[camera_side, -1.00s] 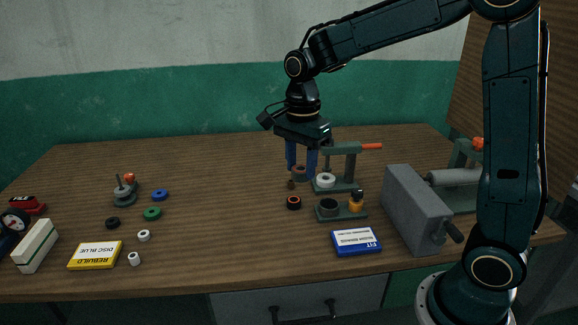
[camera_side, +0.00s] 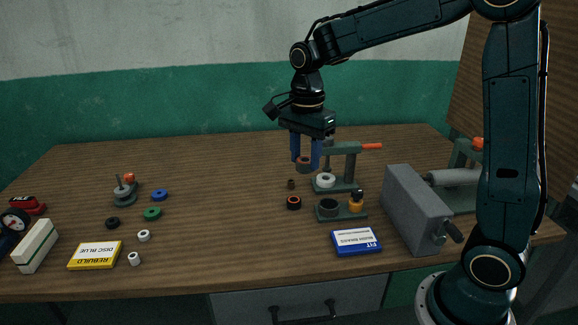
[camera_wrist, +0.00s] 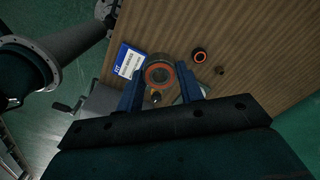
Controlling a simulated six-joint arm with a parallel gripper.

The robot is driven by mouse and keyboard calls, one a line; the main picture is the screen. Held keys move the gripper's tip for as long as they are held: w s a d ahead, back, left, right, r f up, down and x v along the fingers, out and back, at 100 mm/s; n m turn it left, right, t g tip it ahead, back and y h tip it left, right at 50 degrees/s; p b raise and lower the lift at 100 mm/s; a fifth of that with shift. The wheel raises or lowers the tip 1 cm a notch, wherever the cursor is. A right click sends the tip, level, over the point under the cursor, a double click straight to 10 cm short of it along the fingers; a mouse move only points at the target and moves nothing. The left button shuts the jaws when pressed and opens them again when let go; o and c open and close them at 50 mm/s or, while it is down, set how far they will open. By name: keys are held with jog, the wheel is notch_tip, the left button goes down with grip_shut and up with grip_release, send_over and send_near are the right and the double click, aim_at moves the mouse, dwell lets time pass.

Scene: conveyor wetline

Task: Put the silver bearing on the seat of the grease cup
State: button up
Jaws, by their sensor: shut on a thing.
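My gripper (camera_side: 306,166) is shut on a grey-brown ring with an orange-red inner band, which appears to be the silver bearing (camera_side: 304,163). The bearing hangs above the table, behind the grease cup in the side view, and also shows between the blue fingers in the wrist view (camera_wrist: 158,67). The grease cup (camera_side: 328,206) is a dark round seat on a low grey-green base, with an orange-yellow post (camera_side: 356,203) at its right. The seat looks empty. It is not clearly visible in the wrist view.
A press with an orange lever (camera_side: 371,146) holds a white ring (camera_side: 326,180) near my gripper. A black ring with orange inside (camera_side: 294,203) and a small brass piece (camera_side: 291,184) lie left of the cup.

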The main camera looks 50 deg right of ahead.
notch_tip(320, 180, up, 3)
send_over(329, 206)
notch_tip(329, 206, down, 20)
jog(key=shift+f, duration=0.1)
dwell(1.2)
jog(key=shift+f, duration=0.1)
jog(key=o, duration=1)
jog(key=shift+r, duration=6.15)
jog(key=shift+n, duration=0.3)
